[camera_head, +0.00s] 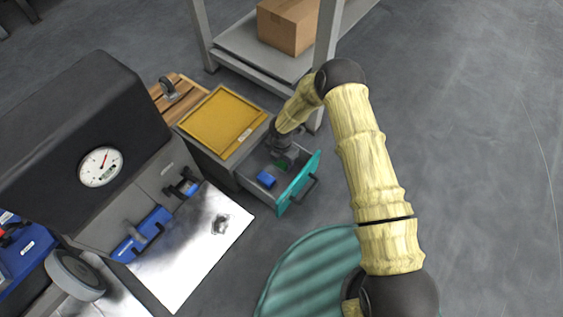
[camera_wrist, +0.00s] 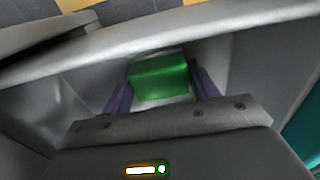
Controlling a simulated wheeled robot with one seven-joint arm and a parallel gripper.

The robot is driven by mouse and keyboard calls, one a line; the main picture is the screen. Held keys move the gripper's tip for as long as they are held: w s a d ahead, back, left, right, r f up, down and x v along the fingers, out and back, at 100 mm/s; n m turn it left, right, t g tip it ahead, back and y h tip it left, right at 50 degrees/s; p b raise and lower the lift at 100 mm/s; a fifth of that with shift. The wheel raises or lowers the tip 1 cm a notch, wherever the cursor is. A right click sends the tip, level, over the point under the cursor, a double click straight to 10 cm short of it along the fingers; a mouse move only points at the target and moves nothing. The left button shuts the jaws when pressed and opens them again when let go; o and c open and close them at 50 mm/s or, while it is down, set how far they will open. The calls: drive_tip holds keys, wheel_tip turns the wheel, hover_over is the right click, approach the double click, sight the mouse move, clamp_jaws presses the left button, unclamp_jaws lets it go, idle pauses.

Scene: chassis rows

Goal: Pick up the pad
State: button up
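A green block (camera_wrist: 159,78), which may be the pad, lies inside the open grey drawer. In the wrist view it sits between the two purple fingers of my gripper (camera_wrist: 162,82). The fingers are spread wide, one on each side of the block, with no clear grip on it. In the head view my gripper (camera_head: 281,154) reaches down into the drawer, and a small part of the green block (camera_head: 283,163) shows beneath it.
The drawer has a teal front (camera_head: 299,183) with a handle. A yellow tray (camera_head: 221,121) tops the cabinet. The drawer walls (camera_wrist: 240,50) stand close around my gripper. A shelf with a cardboard box (camera_head: 288,25) stands behind. Open floor lies to the right.

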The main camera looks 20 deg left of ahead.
drive_tip(key=shift+c, duration=0.6)
drive_tip(key=shift+r, duration=0.1)
wheel_tip(320, 180, up, 10)
drive_tip(key=p, duration=0.6)
